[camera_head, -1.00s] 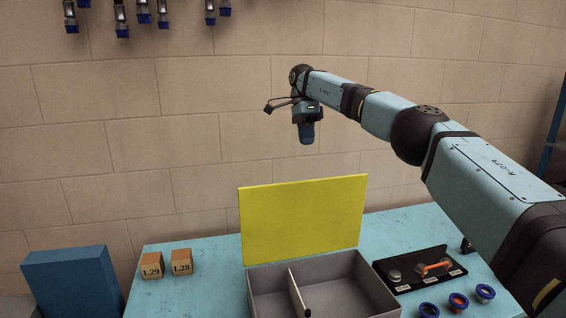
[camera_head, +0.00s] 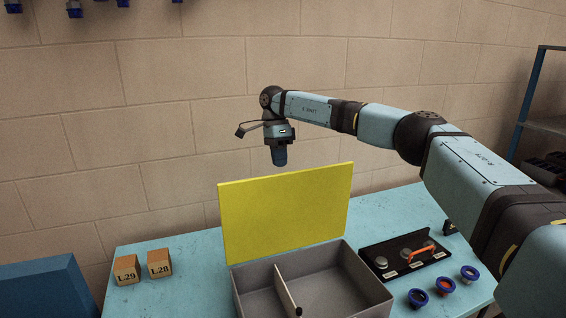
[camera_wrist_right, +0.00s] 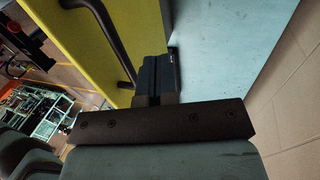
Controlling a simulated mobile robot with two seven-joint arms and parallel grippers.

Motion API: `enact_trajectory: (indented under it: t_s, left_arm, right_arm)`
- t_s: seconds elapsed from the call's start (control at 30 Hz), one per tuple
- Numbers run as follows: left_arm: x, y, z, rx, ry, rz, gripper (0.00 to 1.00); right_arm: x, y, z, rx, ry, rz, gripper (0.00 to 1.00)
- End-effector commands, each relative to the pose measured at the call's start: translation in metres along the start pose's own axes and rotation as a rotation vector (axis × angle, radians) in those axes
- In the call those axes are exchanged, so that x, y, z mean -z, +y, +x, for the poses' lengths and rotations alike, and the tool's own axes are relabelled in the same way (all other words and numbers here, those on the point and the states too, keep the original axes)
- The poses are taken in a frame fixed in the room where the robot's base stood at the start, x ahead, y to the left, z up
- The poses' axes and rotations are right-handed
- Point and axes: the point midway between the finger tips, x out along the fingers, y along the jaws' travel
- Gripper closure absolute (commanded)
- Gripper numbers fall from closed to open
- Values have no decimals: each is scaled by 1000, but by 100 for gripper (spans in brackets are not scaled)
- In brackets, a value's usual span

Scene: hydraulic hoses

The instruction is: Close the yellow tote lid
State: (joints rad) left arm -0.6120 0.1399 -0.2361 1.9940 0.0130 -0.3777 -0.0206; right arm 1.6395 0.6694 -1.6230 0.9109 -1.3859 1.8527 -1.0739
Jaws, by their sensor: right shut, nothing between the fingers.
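The yellow lid (camera_head: 286,212) stands upright, open, along the back edge of the grey tote (camera_head: 335,283) on the table. My right gripper (camera_head: 280,158) is shut and empty, pointing down just above the lid's top edge and seemingly behind it. In the right wrist view the shut fingers (camera_wrist_right: 157,72) show beside the yellow lid (camera_wrist_right: 92,38), with the blue table surface beyond. Whether they touch the lid I cannot tell. My left gripper is not in view.
The light blue table (camera_head: 185,290) carries two small boxes (camera_head: 143,267) at left. A black tray (camera_head: 404,255) with an orange-handled part and several blue-rimmed caps (camera_head: 445,287) lie right of the tote. A brick wall (camera_head: 110,130) stands close behind.

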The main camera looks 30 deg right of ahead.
Motion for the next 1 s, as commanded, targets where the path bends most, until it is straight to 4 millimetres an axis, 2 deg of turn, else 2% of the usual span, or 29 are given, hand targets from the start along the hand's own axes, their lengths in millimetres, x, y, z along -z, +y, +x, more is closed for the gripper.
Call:
enact_trajectory:
  t_s: [0.1,0.3,0.77,1.0]
  left_arm:
    - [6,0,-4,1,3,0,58]
    - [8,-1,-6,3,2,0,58]
    - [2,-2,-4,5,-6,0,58]
    - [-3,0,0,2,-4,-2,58]
  right_arm:
    - [1,13,4,-1,0,-1,100]
    - [0,24,12,0,0,0,100]
    - [0,25,14,5,-1,1,100]
    - [1,26,13,95,0,0,100]
